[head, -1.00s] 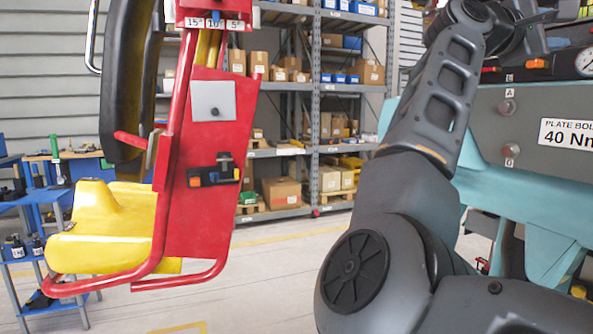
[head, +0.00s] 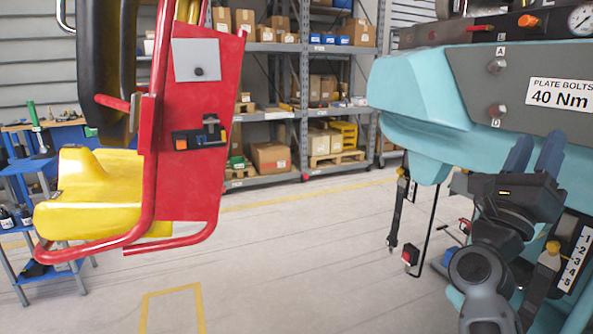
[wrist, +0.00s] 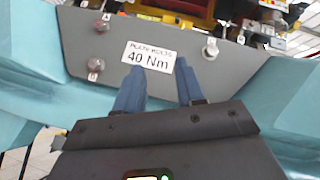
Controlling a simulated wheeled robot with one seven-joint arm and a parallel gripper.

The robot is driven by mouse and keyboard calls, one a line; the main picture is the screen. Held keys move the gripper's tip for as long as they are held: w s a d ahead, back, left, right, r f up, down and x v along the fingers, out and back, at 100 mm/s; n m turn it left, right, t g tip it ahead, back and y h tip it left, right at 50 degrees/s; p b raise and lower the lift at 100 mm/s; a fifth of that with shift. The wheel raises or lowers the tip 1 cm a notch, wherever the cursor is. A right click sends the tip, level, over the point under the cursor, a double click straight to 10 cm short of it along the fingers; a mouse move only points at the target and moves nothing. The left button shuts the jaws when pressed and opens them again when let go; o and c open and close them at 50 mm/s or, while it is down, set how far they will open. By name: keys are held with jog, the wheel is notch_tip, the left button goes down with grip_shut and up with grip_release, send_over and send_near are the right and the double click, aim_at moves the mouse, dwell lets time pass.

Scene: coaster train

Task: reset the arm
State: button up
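My gripper (head: 533,158) is at the right of the head view, in front of the lower part of a teal machine body. Its two blue fingers point up and stand apart, with nothing seen between them. In the wrist view my gripper (wrist: 158,88) also shows spread, empty fingers, pointing toward a grey panel (wrist: 112,45) with a "40 Nm" plate (wrist: 148,57). My arm is folded low at the right; part of it is outside the frame.
The teal body (head: 410,90) with its grey panel fills the upper right. A red frame (head: 195,150) with a yellow seat (head: 90,200) hangs at the left. Shelves (head: 300,90) with boxes stand behind. The middle floor (head: 290,260) is clear.

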jog(key=s+a+f+n+t+y, duration=0.35)
jog(key=s+f+n+y, duration=0.65)
jog(key=n, duration=0.4)
jog(key=s+a+f+n+t+y, duration=0.35)
jog(key=s+f+n+y, duration=0.5)
jog(key=f+n, duration=0.4)
jog(key=s+a+f+n+g+y, duration=0.1)
jog(key=s+a+f+n+g, duration=0.1)
jog(key=s, duration=0.6)
jog(key=s+a+f+n+g+y, duration=0.1)
jog(key=s+a+f+n+g, duration=0.1)
jog(key=s+n, duration=0.5)
jog(key=s+a+f+n+g+y, duration=0.1)
jog(key=s+a+n+g, duration=0.3)
jog(key=s, duration=0.6)
jog(key=shift+a+f+n+y, duration=0.35)
jog(key=shift+a+f+n, duration=0.05)
jog(key=shift+a+n, duration=0.1)
jog(key=shift+c, duration=0.3)
